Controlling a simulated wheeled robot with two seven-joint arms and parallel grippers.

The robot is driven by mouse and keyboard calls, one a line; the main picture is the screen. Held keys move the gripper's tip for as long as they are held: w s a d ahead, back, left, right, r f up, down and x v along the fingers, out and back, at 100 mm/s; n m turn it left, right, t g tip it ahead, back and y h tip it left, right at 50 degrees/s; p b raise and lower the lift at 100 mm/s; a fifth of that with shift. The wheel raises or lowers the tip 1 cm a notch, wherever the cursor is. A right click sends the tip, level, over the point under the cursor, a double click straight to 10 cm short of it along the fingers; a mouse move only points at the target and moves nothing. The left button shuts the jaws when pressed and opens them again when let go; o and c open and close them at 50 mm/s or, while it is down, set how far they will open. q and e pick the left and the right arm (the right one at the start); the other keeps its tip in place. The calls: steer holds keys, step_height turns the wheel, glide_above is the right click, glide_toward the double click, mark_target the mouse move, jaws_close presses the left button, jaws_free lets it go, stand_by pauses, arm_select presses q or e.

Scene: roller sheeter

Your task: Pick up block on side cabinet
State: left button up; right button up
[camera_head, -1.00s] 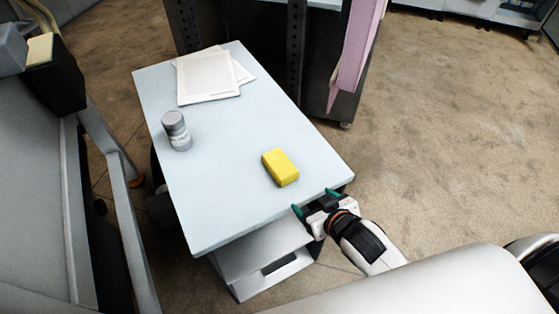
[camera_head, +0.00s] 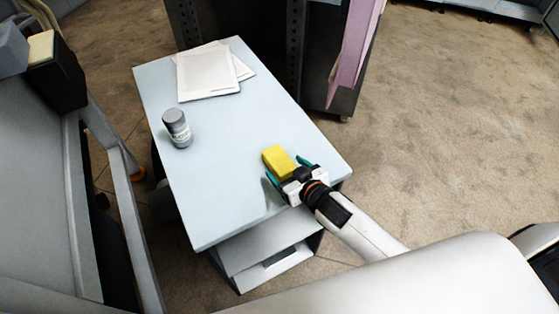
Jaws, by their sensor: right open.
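A yellow block (camera_head: 278,160) lies on the light top of the side cabinet (camera_head: 226,205), toward its right front part. My right gripper (camera_head: 288,168) is open over the cabinet top, at the near end of the block. One green-tipped finger is to the left of the block's near end and the other to its right. I cannot tell whether either finger touches it. The gripper hides a little of the block's near end. My left gripper is not in view.
A grey-capped jar (camera_head: 177,129) stands at the cabinet's left side. White sheets or trays (camera_head: 208,74) lie at its far end. A dark rack with a pink panel (camera_head: 354,50) stands behind. A grey machine (camera_head: 35,190) is close on the left. The cabinet's middle is clear.

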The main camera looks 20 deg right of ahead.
mark_target(279, 167)
steer(key=p+x, duration=0.1)
steer(key=x, duration=0.3)
steer(key=shift+w+a, duration=0.1)
steer(key=shift+w, duration=0.15)
steer(key=shift+s, duration=0.1)
steer(key=shift+r, duration=0.1)
steer(key=c, duration=1.2)
